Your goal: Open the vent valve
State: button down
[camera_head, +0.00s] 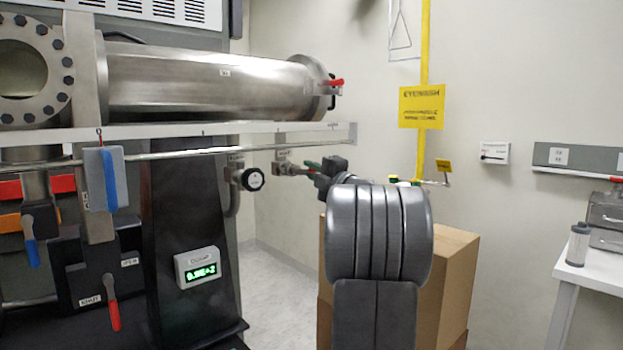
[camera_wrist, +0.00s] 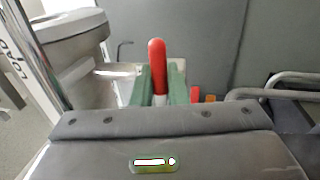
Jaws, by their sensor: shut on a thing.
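A small metal valve (camera_head: 284,169) sits on the thin pipe below the long steel chamber; its label is too small to read, so I cannot confirm it as the vent valve. My gripper (camera_head: 312,165) is at its right end, partly hidden by my own arm. In the wrist view a red lever handle (camera_wrist: 157,58) stands upright between the green fingers of my gripper (camera_wrist: 160,82). The fingers are shut on the handle, and its tip sticks out past them.
A black round knob (camera_head: 252,180) is left of the valve. The steel chamber (camera_head: 210,83) and a white rail (camera_head: 230,129) run above. Cardboard boxes (camera_head: 452,265) stand behind my arm. A yellow eyewash pole (camera_head: 424,60) and a white bench (camera_head: 590,277) are to the right.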

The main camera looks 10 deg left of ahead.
jog(key=shift+s+r+n, duration=0.1)
jog(key=shift+r+n, duration=0.3)
jog(key=shift+n, duration=0.2)
jog(key=c, duration=1.5)
grip_release()
jog(key=shift+f, duration=0.1)
jog(key=shift+s+d+f, duration=0.1)
jog(key=shift+d, duration=0.15)
jog(key=b+v, duration=0.1)
jog(key=v, duration=1.2)
jog(key=shift+d, duration=0.15)
jog(key=x, duration=1.4)
jog(key=shift+s+f+p, duration=0.1)
jog(key=shift+s+p, duration=0.05)
jog(key=shift+p, duration=0.25)
